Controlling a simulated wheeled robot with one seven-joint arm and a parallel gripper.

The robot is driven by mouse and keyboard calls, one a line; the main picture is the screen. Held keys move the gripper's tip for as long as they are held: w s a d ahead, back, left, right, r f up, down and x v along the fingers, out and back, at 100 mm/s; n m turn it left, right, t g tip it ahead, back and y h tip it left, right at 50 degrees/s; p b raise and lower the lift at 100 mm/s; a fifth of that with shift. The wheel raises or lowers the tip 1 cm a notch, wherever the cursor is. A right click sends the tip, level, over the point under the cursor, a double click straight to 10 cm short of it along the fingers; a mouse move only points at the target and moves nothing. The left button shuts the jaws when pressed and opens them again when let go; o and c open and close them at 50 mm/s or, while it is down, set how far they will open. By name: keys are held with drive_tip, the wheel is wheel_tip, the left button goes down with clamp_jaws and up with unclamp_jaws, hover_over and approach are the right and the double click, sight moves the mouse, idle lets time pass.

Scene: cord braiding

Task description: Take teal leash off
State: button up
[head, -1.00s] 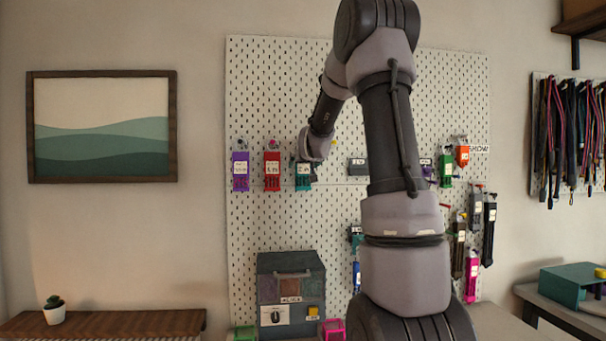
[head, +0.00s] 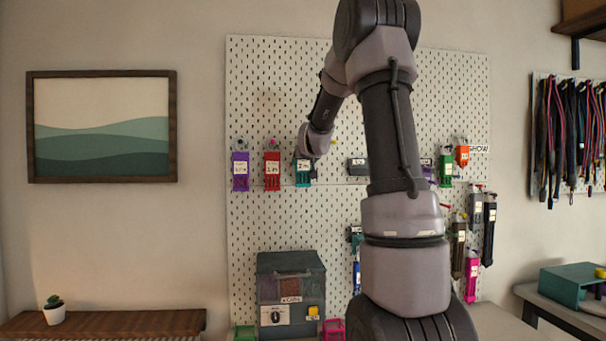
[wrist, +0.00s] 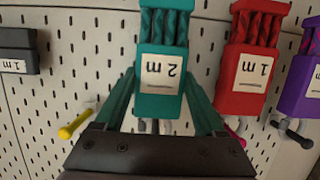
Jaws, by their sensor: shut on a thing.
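The teal leash (wrist: 160,95) hangs on the white pegboard, with a white "2 m" label that appears upside down in the wrist view. In the head view the teal leash (head: 303,178) shows just below my wrist, partly hidden by it. My gripper (wrist: 163,112) has one finger on each side of the teal leash's block and is shut on it. The peg behind the block is mostly hidden.
A red leash (wrist: 252,70) hangs close beside the teal one, with a purple leash (head: 240,170) beyond it. A dark block (wrist: 18,52) and a yellow-tipped peg (wrist: 76,124) are on the other side. A grey box (head: 291,290) stands below.

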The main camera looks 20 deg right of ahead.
drive_tip(key=s+a, duration=0.2)
drive_tip(key=s, duration=0.4)
drive_tip(key=shift+s, duration=0.2)
idle(0.9)
